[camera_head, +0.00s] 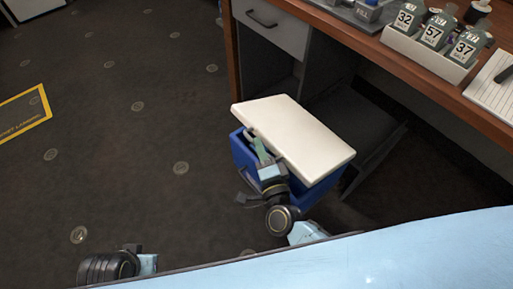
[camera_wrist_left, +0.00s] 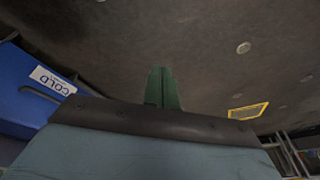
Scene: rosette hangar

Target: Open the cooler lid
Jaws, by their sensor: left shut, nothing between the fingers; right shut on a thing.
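The cooler is a blue box (camera_head: 241,155) with a white lid (camera_head: 295,138), on the floor beside the desk. The lid lies over the box at a slant, and a dark gap shows under its left end; I cannot tell how far it is raised. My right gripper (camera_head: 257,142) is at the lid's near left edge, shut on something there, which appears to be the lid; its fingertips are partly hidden. The cooler's blue side (camera_wrist_left: 35,95) with a COLD label shows in the left wrist view. My left gripper (camera_wrist_left: 163,86) is shut and empty, apart from the cooler.
A wooden desk (camera_head: 350,30) with a drawer (camera_head: 272,22) stands behind and right of the cooler. A rack (camera_head: 428,54) of numbered containers and a notepad (camera_head: 495,88) are on it. A light blue surface (camera_head: 400,255) fills the lower right. Open floor (camera_head: 120,150) lies left.

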